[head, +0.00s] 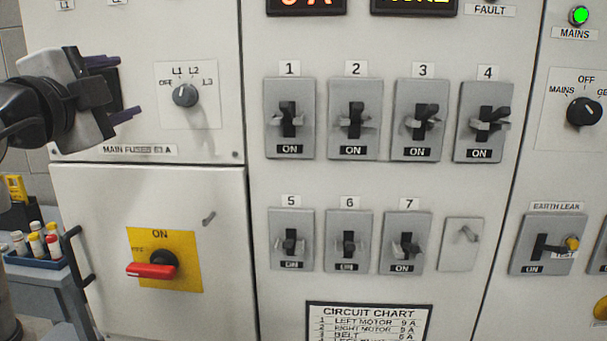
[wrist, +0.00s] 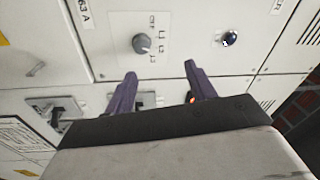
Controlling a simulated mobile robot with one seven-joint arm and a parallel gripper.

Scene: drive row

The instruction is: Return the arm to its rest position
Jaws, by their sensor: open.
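My gripper (head: 118,88) is at the upper left of the head view, in front of the left cabinet panel. Its two purple fingers are apart with nothing between them. In the wrist view my gripper (wrist: 158,84) also shows its fingers spread and empty. They point toward the panel near a rotary knob (wrist: 142,43). I cannot tell the exact gap between the fingertips and the panel.
The L1/L2/L3 selector knob (head: 185,95) is just right of my gripper. A red rotary handle (head: 151,270) on a yellow plate projects below. Numbered breaker switches (head: 289,119) fill the middle panel. A trolley (head: 40,275) with a blue tray (head: 36,259) stands lower left.

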